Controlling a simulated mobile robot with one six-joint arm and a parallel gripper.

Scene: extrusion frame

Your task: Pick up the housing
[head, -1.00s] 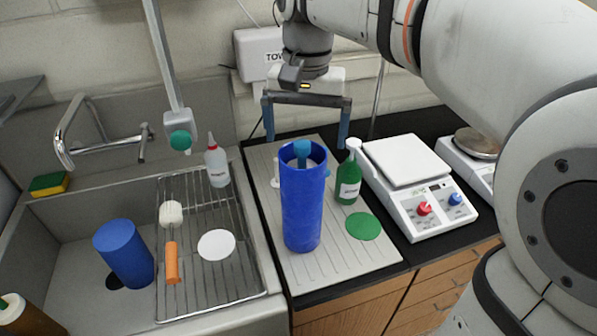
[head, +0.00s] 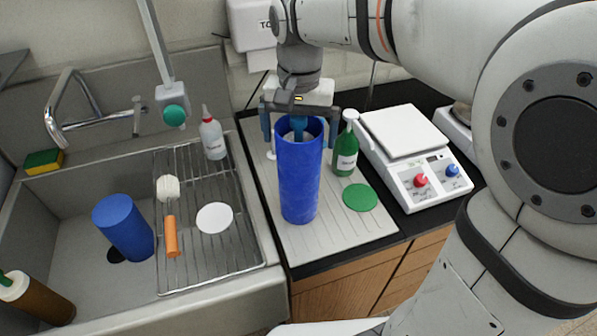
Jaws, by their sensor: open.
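A tall blue open-topped cylinder (head: 300,185), which looks like the housing, stands upright on the grey ribbed drainboard (head: 350,232). A teal-blue piece (head: 300,125) shows at its mouth, with something pale inside that I cannot make out. My gripper (head: 300,132) points down above and around the cylinder's top. Its jaws are open, with one finger left of the rim and one right of it. I cannot tell whether either finger touches. A shorter blue cylinder (head: 124,228) leans in the sink.
A green bottle (head: 346,145) stands close right of the tall cylinder, near a green disc (head: 360,197) and a white scale (head: 415,160). The sink rack (head: 200,262) holds a white bottle (head: 212,136), a white disc (head: 214,218) and an orange-handled brush (head: 171,236). A faucet is at the left.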

